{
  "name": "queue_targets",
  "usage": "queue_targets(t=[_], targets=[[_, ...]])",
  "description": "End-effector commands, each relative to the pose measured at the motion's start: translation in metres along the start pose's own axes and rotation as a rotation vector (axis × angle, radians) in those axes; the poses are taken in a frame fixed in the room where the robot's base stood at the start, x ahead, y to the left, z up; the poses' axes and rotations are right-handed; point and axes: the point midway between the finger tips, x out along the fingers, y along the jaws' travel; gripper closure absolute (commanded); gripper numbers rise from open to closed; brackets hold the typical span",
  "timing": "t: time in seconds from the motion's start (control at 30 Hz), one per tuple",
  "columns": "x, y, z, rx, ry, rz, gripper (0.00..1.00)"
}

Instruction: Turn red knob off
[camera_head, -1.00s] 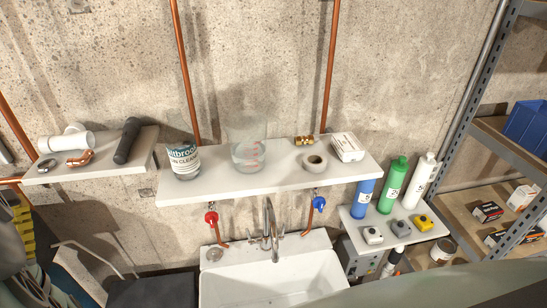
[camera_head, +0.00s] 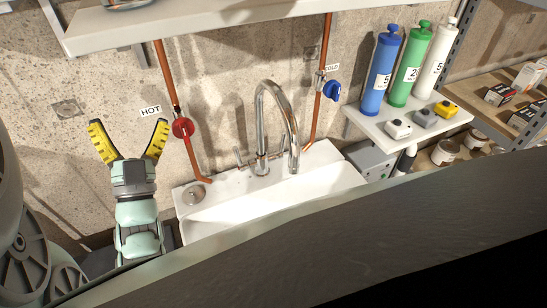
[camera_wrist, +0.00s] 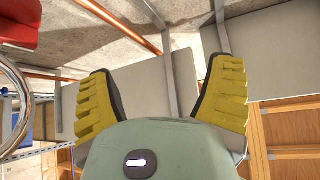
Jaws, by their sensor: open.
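The red knob (camera_head: 183,128) sits on a vertical copper pipe left of the faucet, under a "HOT" label (camera_head: 151,111). My gripper (camera_head: 128,142) is open and empty, with its yellow fingers spread upward, just left of the red knob and slightly lower in the picture. I see no contact between them. In the wrist view my gripper (camera_wrist: 163,95) also shows open with nothing between its fingers. A red thing, perhaps the knob, is cut off at the top left corner of the wrist view (camera_wrist: 18,22).
A blue knob (camera_head: 332,90) is on the right pipe by a "COLD" label. A chrome faucet (camera_head: 291,125) rises over the white sink (camera_head: 335,178). A white shelf (camera_head: 215,14) overhangs the knobs. Blue, green and white bottles stand on a small shelf (camera_head: 440,123) at right.

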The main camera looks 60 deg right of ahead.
Motion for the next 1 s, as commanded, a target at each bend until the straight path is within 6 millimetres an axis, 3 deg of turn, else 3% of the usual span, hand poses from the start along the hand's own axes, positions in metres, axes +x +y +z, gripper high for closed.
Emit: queue_targets(t=[0.03,0.1,0.2,0.4,0.5,0.63,0.77,1.0], targets=[[-0.008,0.043,0.014,-0.016,-0.06,0.109,0.2],[-0.016,0.088,0.026,0.001,-0.151,0.242,0.2],[-0.034,0.137,0.036,0.052,-0.254,0.401,0.2],[-0.079,0.203,0.044,0.228,-0.4,0.658,0.2],[-0.105,0.221,0.047,0.367,-0.461,0.765,0.2],[-0.13,0.225,0.045,0.57,-0.508,0.841,0.2],[-0.141,0.213,0.037,0.773,-0.532,0.845,0.2],[-0.136,0.164,0.004,1.07,-0.549,0.686,0.2]])
